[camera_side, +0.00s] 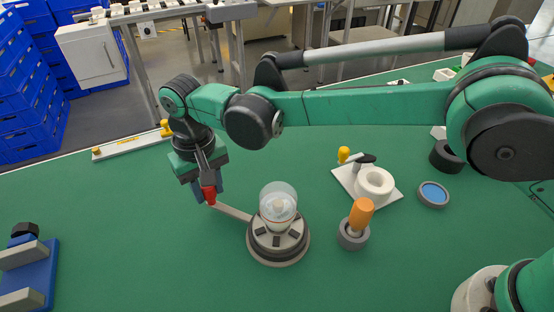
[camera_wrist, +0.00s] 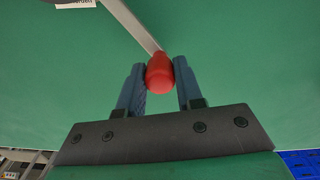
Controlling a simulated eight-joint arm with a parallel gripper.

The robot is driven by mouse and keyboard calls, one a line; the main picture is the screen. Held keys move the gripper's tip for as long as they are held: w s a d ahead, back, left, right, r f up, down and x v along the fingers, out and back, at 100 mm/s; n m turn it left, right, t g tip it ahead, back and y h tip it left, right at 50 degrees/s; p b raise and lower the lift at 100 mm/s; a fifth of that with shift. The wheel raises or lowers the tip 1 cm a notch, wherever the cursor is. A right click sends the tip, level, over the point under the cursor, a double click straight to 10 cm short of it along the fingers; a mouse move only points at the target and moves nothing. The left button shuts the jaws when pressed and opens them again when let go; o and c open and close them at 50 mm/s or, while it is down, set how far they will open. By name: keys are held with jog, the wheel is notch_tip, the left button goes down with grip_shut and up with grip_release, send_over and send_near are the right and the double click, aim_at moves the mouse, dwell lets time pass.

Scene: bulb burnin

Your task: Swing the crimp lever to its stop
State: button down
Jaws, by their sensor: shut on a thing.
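The crimp lever (camera_side: 233,212) is a flat grey bar that sticks out to the left from a round grey station (camera_side: 277,248). A red knob (camera_side: 209,194) sits at its outer end. A clear glass bulb (camera_side: 278,202) stands upright in the middle of the station. My gripper (camera_side: 208,190) is shut on the red knob. In the wrist view the knob (camera_wrist: 160,73) sits between the two blue-grey fingers, and the lever bar (camera_wrist: 131,26) runs up and left from it. The lever's stop cannot be made out.
An orange-handled tool (camera_side: 361,213) stands in a grey holder right of the station. Behind it are a white plate with a white ring (camera_side: 375,183) and a blue-topped round dish (camera_side: 433,193). A blue fixture (camera_side: 30,275) stands at the far left. The green table between it and the station is clear.

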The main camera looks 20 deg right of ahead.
jog(key=shift+w+d, duration=0.15)
jog(key=c, duration=0.6)
grip_release()
jog(key=shift+o, duration=0.2)
jog(key=shift+r, duration=2.8)
